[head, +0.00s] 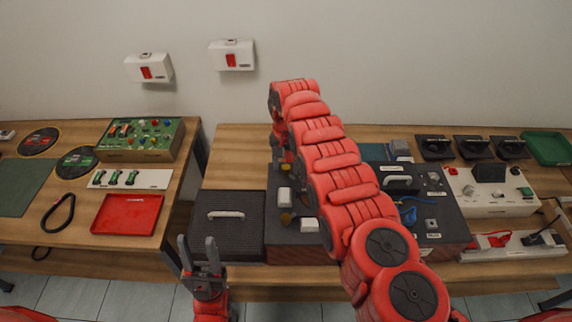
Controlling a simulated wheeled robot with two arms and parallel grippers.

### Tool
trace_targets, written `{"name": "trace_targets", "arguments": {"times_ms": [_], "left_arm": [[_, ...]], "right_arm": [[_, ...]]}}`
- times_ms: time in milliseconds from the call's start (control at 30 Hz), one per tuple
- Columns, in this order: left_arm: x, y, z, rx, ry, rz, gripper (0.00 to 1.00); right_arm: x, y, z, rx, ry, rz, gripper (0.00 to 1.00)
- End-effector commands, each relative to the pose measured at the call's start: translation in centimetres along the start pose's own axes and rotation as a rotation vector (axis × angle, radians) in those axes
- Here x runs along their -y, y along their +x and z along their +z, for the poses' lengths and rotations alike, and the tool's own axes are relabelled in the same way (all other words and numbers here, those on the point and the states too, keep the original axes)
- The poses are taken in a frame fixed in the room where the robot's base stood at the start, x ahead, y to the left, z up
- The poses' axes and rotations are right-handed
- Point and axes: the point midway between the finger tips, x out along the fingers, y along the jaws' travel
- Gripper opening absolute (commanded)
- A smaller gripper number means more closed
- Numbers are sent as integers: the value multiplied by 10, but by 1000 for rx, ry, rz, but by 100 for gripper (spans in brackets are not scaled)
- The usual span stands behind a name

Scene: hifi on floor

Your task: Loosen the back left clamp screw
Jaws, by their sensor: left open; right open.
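A dark unit (290,246) stands near the middle of the right-hand bench. Its left part carries small white blocks (285,197) and a brass-coloured knob (287,217). I cannot tell which part is the back left clamp screw; my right arm covers much of the unit. My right gripper (283,152) points down over the unit's back left area, open, its fingers small and partly hidden. I cannot tell whether it touches anything. My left gripper (205,268) is open and empty, in front of the bench's front edge, left of the unit.
A dark lidded box (222,241) with a pale handle adjoins the unit's left side. A white panel box (493,204) and a power strip (510,244) are at right. The left bench holds a red tray (127,214) and green board (140,140).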

Motion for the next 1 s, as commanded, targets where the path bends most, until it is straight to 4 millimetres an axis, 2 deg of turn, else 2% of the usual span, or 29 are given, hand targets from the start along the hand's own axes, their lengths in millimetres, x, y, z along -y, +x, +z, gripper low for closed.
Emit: {"name": "trace_targets", "arguments": {"times_ms": [33,300,400,767,1000], "left_arm": [[0,0,0,0,0,0,47],[0,0,0,0,0,0,47],[0,0,0,0,0,0,47],[0,-2,0,0,0,0,47],[0,-9,2,0,0,0,47]], "right_arm": [[0,0,0,0,0,0,62],[0,0,0,0,0,0,13],[0,0,0,0,0,0,0],[0,1,0,-1,-22,-1,0],[-1,3,1,4,-137,2,0]]}}
